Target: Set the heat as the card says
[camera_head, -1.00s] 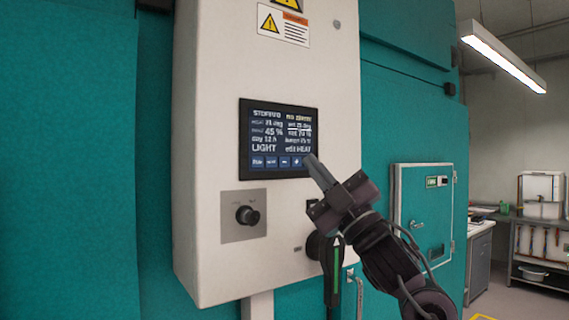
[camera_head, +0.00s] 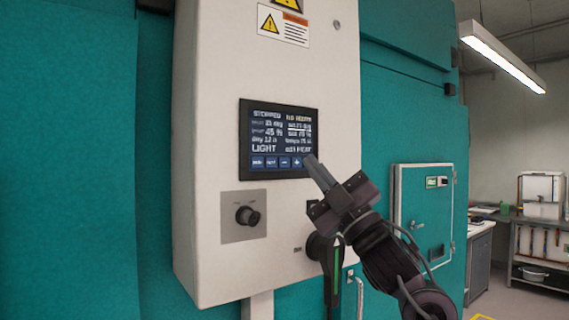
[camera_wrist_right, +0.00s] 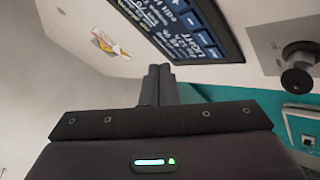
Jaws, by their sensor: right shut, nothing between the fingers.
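A dark touch panel (camera_head: 278,138) is set in a white control box (camera_head: 215,90). Its small text is blurred; I make out "STOPPED", "LIGHT" and "HEAT", with a row of blue buttons (camera_head: 277,162) along the bottom, the rightmost marked plus. My right gripper (camera_head: 312,162) is shut and empty, its tips at the panel's lower right corner beside the plus button. I cannot tell whether they touch it. In the right wrist view the closed fingers (camera_wrist_right: 158,85) point toward the panel (camera_wrist_right: 185,25). No card is recognisable. My left gripper is not in view.
A black rotary knob (camera_head: 247,215) on a grey plate sits below the panel. A plug-like black fitting is partly behind my right arm. Teal chamber walls (camera_head: 75,160) flank the box, with a small hatch door (camera_head: 422,210) at right. A shelf bench (camera_head: 540,240) stands farther back.

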